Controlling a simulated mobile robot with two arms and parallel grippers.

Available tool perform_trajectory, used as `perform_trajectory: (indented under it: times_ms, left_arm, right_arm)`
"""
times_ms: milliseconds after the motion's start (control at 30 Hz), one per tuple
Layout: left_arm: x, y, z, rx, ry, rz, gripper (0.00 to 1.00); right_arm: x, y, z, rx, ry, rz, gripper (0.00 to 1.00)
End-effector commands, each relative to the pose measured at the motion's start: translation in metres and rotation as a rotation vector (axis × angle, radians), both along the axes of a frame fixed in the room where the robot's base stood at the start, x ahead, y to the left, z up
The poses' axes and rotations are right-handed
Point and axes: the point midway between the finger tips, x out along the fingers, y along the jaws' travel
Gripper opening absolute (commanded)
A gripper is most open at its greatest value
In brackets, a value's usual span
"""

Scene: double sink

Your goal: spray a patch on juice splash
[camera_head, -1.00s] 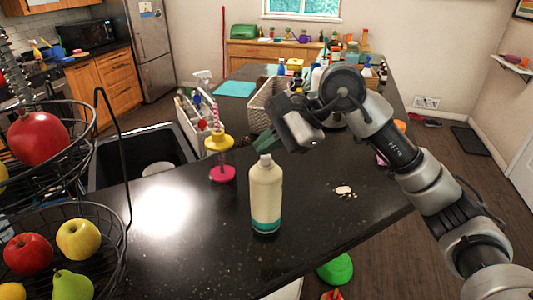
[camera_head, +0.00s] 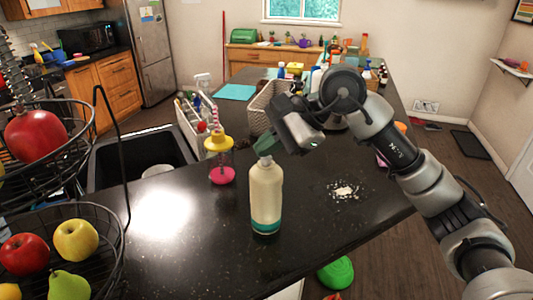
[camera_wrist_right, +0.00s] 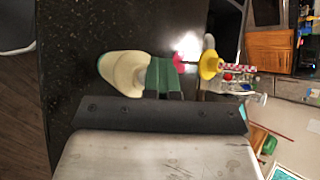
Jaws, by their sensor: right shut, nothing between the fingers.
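A cream bottle with a teal band at its base (camera_head: 266,200) stands upright on the dark counter. My right gripper (camera_head: 268,143) is over the bottle's top, with its green fingertips shut and seeming to touch it. In the right wrist view the bottle (camera_wrist_right: 120,70) shows just past the green fingertips (camera_wrist_right: 160,78), which hide part of its top. A white, speckled patch (camera_head: 345,190) lies on the counter to the right of the bottle, where the juice splash would be; any juice under it is hidden. My left gripper is not in view.
A pink and yellow dispenser-like bottle (camera_head: 219,162) stands left of the cream bottle. The black sink (camera_head: 110,165) and wire fruit baskets (camera_head: 70,212) are further left. A basket (camera_head: 262,105) and several bottles stand behind. The counter around the patch is clear.

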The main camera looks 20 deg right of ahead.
Motion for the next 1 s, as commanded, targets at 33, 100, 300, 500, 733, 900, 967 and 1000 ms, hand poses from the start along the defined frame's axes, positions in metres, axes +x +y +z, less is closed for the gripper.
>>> perform_trajectory:
  times_ms: [33, 100, 300, 500, 733, 900, 967, 1000]
  left_arm:
    - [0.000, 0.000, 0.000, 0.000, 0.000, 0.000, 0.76]
    - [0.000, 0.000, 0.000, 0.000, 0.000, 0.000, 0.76]
    - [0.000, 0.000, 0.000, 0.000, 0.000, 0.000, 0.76]
    - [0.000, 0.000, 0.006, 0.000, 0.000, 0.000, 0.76]
    - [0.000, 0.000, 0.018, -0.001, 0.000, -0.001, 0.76]
    - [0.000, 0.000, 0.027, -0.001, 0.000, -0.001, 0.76]
    - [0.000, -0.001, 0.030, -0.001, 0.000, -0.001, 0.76]
    - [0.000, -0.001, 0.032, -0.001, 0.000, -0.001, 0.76]
  right_arm:
    - [0.001, -0.001, 0.000, -0.004, 0.004, -0.002, 0.00]
    - [0.001, -0.001, 0.001, -0.004, 0.004, -0.002, 0.00]
    - [0.001, -0.001, 0.002, -0.003, 0.002, -0.002, 0.00]
    - [0.001, -0.001, 0.012, -0.002, 0.000, -0.002, 0.00]
    - [0.001, -0.001, 0.037, -0.002, -0.002, -0.003, 0.00]
    - [0.001, -0.001, 0.054, 0.000, -0.003, -0.003, 0.00]
    - [0.001, -0.001, 0.060, 0.000, -0.003, -0.003, 0.00]
    - [0.001, -0.001, 0.062, 0.000, -0.003, -0.003, 0.00]
